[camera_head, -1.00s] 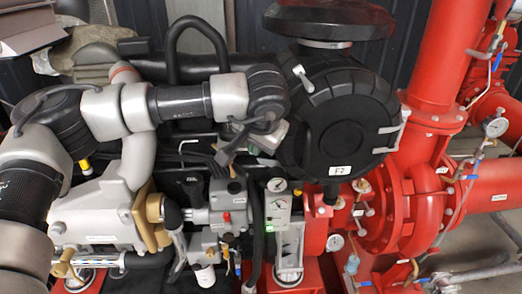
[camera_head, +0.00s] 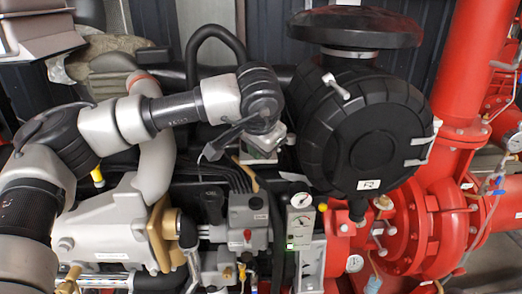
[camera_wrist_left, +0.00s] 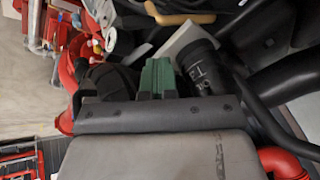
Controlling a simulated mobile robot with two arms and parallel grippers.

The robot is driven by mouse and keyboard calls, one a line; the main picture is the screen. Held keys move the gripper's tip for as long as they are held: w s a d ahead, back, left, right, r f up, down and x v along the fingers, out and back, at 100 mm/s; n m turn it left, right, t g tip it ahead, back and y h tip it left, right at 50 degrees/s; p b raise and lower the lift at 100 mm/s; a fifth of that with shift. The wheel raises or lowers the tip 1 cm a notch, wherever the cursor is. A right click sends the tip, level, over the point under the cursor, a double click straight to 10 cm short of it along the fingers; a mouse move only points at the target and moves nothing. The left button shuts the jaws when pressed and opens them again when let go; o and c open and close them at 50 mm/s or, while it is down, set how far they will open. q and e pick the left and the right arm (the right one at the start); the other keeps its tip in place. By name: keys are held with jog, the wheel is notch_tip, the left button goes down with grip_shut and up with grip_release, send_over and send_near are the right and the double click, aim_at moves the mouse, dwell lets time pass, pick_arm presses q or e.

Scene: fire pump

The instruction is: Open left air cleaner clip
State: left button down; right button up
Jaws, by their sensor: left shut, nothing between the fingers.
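The air cleaner (camera_head: 345,150) is a big black drum in the upper right of the head view. Its left clip (camera_head: 336,86), a small silver lever, stands at the upper left of the drum's face. My left gripper (camera_head: 268,147) is left of the drum and lower than the clip, apart from the clip. It is shut and empty; its fingertips are hard to make out there. In the left wrist view the green fingers (camera_wrist_left: 157,78) of my left gripper show together. I cannot make out the clip in that view. My right gripper is not in view.
Another silver clip (camera_head: 418,150) is on the drum's right side. A black round cap (camera_head: 355,27) sits above the drum. Red pump pipes (camera_head: 455,90) stand to the right. A gauge panel (camera_head: 302,222) and a grey valve block (camera_head: 248,215) lie below my left gripper.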

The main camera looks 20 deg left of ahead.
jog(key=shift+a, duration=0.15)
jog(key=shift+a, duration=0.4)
